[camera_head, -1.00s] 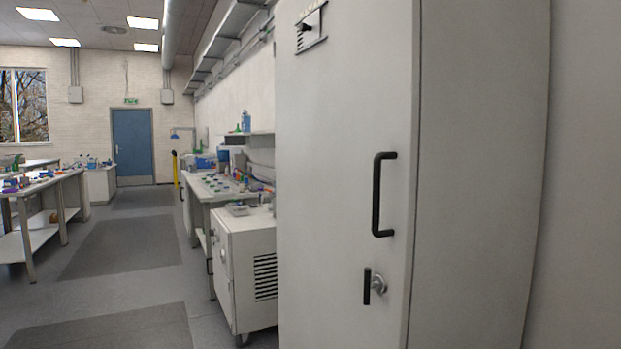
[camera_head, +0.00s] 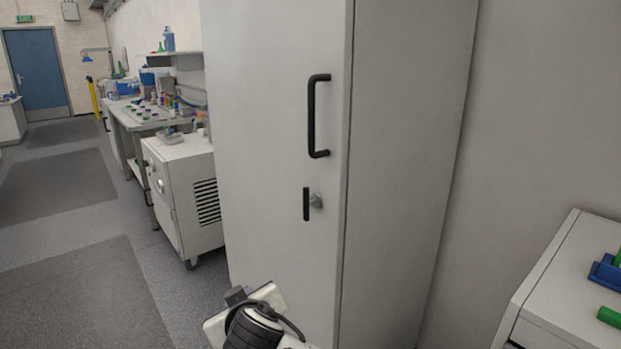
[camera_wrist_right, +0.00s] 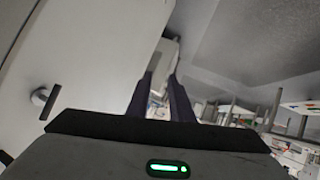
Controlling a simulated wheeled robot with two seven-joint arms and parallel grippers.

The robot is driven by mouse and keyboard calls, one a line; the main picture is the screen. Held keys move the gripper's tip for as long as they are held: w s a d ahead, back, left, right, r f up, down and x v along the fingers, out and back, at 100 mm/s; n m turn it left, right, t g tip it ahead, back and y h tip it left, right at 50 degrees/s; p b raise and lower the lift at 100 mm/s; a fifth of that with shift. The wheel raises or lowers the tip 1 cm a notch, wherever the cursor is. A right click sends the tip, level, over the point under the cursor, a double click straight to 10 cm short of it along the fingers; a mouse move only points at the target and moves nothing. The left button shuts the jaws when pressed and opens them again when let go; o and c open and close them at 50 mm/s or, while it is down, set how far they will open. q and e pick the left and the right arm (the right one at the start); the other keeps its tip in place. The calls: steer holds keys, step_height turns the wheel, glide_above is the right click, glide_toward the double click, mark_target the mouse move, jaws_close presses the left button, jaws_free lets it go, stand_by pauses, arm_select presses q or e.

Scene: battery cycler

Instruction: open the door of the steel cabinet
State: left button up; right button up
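The steel cabinet (camera_head: 400,160) stands tall in the head view. Its pale door (camera_head: 265,130) looks shut. The door has a black bow handle (camera_head: 313,118) and, below it, a lock with a short upright black lever (camera_head: 306,204). The lock knob also shows in the right wrist view (camera_wrist_right: 41,97), left of my fingers. My right gripper (camera_wrist_right: 160,74) has two dark fingers apart with nothing between them, in front of the door and clear of handle and lever. An arm part of mine shows low in the head view, below the lock. My left gripper is not in view.
A white wheeled cabinet (camera_head: 185,190) with a vent stands left of the steel cabinet, with a workbench (camera_head: 125,112) behind it. A white unit (camera_head: 565,285) with green and blue items is at lower right. Floor at left is clear.

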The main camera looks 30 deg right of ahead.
steer(key=w+d+r+m+t+h, duration=0.1)
steer(key=w+d+r+m+h, duration=0.15)
steer(key=r, duration=0.55)
steer(key=w+d+r+m+h, duration=0.1)
steer(key=d+r+h, duration=0.15)
steer(key=r, duration=0.55)
steer(key=m+g+h+p, duration=0.1)
steer(key=m+h+p, duration=0.1)
steer(key=m+h, duration=0.5)
glide_toward(311, 100)
steer(key=r, duration=0.1)
steer(key=shift+m+y, duration=0.35)
steer(key=shift+y, duration=0.05)
steer(key=p+x, duration=0.2)
steer(key=x, duration=0.8)
steer(key=shift+w+d+f+p, duration=0.2)
steer(key=shift+d+p, duration=0.15)
steer(key=shift+p, duration=0.05)
steer(key=shift+c, duration=0.4)
jaws_close()
